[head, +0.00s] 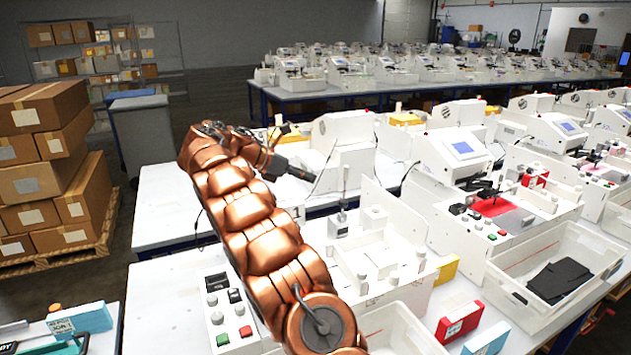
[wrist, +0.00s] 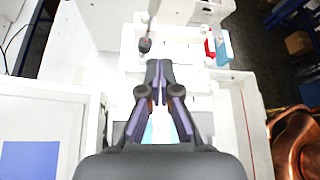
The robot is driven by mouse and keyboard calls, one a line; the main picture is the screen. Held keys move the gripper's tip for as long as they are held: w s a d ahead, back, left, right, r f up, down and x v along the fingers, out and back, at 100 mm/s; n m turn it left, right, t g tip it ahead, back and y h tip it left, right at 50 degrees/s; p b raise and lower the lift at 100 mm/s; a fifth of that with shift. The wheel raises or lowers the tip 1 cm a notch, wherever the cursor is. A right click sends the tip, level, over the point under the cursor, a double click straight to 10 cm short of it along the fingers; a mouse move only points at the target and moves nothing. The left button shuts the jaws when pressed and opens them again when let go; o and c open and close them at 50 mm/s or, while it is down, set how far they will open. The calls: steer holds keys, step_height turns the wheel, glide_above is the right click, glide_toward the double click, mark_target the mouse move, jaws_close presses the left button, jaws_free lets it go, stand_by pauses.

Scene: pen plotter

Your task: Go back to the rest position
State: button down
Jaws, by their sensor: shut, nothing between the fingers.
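My copper-coloured arm reaches up across the middle of the head view, and my gripper (head: 308,175) is at its end, raised in front of a white plotter machine (head: 345,140). In the wrist view my gripper (wrist: 158,68) has its dark fingers together with nothing between them. Below it lies a white machine bed (wrist: 185,50) with a dark-tipped pen holder (wrist: 145,44) near its upper left. The pen's own tip is too small to make out.
A control panel (head: 218,310) with buttons stands left of my arm. A white bin (head: 545,290) holds dark pieces at right. A red box (head: 460,322) and a yellow box (head: 445,268) sit between. Stacked cartons (head: 50,170) stand at left. The table's left part (head: 160,290) is clear.

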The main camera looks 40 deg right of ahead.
steer(key=shift+a+r, duration=0.1)
steer(key=shift+a, duration=0.15)
